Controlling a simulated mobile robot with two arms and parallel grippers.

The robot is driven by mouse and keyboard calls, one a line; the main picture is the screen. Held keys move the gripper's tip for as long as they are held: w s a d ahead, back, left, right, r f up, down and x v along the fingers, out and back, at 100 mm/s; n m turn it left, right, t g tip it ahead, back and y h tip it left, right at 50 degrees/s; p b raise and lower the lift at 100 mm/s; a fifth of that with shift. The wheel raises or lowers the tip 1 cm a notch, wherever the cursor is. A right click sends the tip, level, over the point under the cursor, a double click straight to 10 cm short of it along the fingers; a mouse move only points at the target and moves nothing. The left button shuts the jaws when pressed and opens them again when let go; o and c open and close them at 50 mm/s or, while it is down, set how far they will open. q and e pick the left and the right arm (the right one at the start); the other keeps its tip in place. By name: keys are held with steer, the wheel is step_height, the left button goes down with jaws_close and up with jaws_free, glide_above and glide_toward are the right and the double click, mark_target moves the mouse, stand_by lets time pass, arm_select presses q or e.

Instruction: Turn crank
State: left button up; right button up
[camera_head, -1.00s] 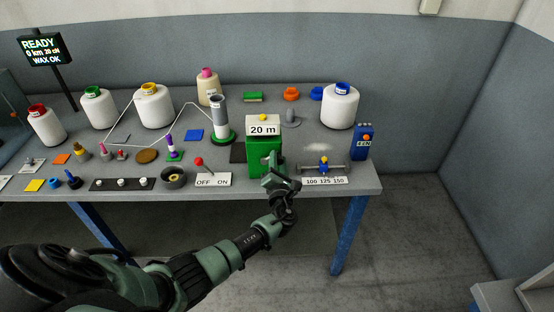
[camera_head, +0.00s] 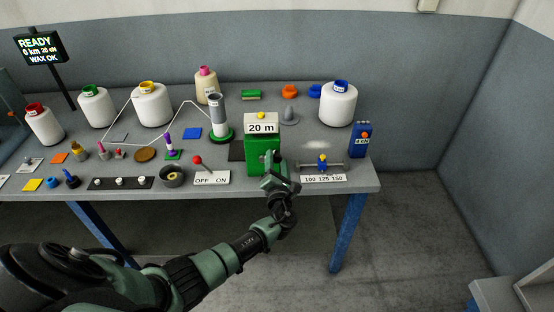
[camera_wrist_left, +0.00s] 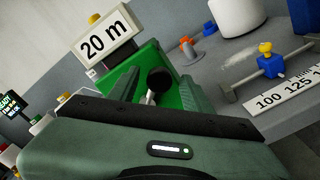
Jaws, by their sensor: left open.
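The green box (camera_head: 259,160) with a white "20 m" sign (camera_head: 262,123) stands at the front edge of the table. In the left wrist view the sign (camera_wrist_left: 106,40) and green box (camera_wrist_left: 146,60) are close ahead. The crank shows there as a black round knob (camera_wrist_left: 158,80) on a short metal arm. In the head view my gripper hides the crank. My left gripper (camera_head: 277,167) is open at the box's front. In the left wrist view, its fingers (camera_wrist_left: 160,88) stand either side of the knob, with gaps visible; depth is hard to judge. My right gripper is not in view.
Right of the box are a metal bar with a blue and yellow slider (camera_head: 322,163), a "100 125 150" scale (camera_head: 323,178) and a blue device (camera_head: 362,140). Left is a red-knobbed OFF/ON lever (camera_head: 198,161). Yarn bobbins (camera_head: 339,105) stand behind. The floor in front is clear.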

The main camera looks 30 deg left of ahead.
arm_select(q)
steer(key=v, duration=0.6)
steer(key=shift+s, duration=0.25)
steer(key=shift+d, duration=0.1)
stand_by(1.0)
